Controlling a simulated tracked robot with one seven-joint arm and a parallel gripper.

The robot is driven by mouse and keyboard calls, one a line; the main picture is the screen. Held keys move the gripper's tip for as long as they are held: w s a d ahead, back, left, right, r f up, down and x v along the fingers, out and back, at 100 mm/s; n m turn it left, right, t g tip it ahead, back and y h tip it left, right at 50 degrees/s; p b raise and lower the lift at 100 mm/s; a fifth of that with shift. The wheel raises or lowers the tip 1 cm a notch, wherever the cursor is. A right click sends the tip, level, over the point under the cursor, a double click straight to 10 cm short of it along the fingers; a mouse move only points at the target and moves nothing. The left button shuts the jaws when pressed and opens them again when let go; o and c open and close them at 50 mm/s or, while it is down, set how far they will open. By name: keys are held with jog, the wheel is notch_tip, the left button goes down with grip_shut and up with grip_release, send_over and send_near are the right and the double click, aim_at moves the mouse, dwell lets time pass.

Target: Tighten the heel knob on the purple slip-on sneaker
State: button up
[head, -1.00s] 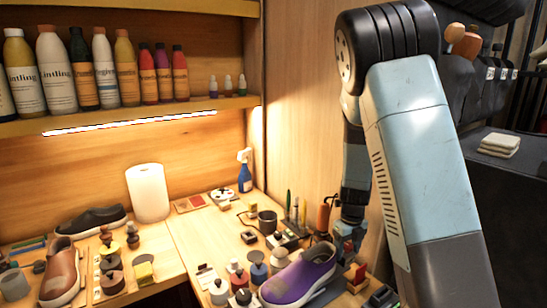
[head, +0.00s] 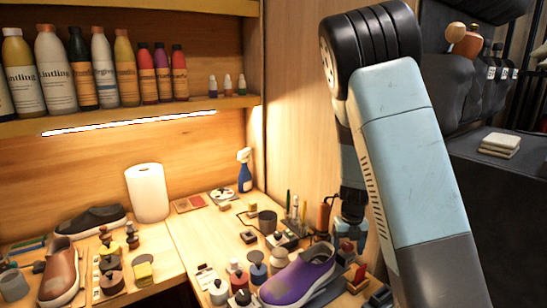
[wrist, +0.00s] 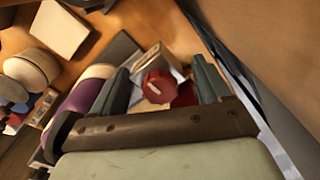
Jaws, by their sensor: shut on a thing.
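The purple slip-on sneaker (head: 300,276) stands at the front right of the bench, toe toward the lower left and heel toward my gripper. In the wrist view, part of the sneaker (wrist: 88,94) shows at the left, beside my left finger. A round red knob (wrist: 158,86) stands between my two fingers (wrist: 160,70), by a pale block behind the heel. My gripper is shut on the red knob, though the contact is hard to see. In the head view, my gripper (head: 347,244) is small and partly hidden at the sneaker's heel end.
Bottles and jars (head: 256,270) crowd the bench left of the sneaker. Pens and an orange bottle (head: 323,216) stand behind it. A wooden side wall rises close behind my arm. A brown shoe (head: 60,272) and a paper roll (head: 147,192) are farther left.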

jog(key=shift+c, duration=0.2)
jog(key=shift+r, duration=1.35)
jog(key=shift+c, duration=1.1)
jog(key=shift+r, duration=1.1)
jog(key=shift+s+r, duration=0.1)
